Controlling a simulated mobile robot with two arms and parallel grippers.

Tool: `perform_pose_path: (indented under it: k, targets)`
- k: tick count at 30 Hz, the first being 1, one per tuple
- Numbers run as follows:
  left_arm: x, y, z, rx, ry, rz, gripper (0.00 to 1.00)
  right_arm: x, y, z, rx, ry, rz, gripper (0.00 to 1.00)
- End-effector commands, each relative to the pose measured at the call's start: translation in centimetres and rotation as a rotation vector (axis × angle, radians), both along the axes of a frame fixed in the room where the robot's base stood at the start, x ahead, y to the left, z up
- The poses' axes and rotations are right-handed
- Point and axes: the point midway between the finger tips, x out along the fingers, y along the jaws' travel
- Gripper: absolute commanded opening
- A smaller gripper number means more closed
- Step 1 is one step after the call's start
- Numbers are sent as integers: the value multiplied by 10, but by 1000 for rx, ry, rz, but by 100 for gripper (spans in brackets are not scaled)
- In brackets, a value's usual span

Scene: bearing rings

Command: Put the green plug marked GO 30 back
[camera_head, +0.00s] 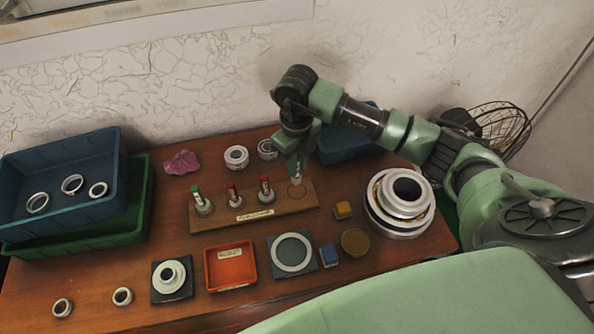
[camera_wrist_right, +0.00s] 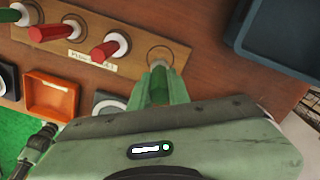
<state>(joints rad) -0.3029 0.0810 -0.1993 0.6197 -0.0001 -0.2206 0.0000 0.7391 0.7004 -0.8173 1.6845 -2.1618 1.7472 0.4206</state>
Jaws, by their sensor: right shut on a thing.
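My right gripper (camera_head: 297,160) points down over the right part of a wooden plug rack (camera_head: 225,217). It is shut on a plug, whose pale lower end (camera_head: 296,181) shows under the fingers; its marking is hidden. In the right wrist view the green fingers of this gripper (camera_wrist_right: 162,85) hide most of the plug, in front of a round outlined place (camera_wrist_right: 160,55) on the rack. A green-topped plug (camera_head: 197,194) stands at the rack's left end, with two red-topped plugs (camera_head: 232,191) (camera_head: 265,187) beside it. My left gripper is not in view.
Stacked blue and green trays (camera_head: 60,217) stand at the left. An orange tray (camera_head: 230,268), a black pad with a ring (camera_head: 292,253) and small blocks lie in front of the rack. Large stacked rings (camera_head: 402,197) stand right of it; a blue bin (camera_head: 345,146) is behind.

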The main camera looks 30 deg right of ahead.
Motion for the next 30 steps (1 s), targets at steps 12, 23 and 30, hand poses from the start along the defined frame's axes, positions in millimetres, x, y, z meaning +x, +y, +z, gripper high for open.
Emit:
perform_pose_path:
  k: [12, 23, 30]
  targets:
    - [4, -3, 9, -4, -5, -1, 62, 0, 0, -42, -1, 0, 0, 0]
    - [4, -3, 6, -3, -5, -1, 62, 0, 0, -45, -1, 2, 0, 34]
    - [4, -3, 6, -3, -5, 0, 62, -1, 0, -45, -1, 2, 0, 39]
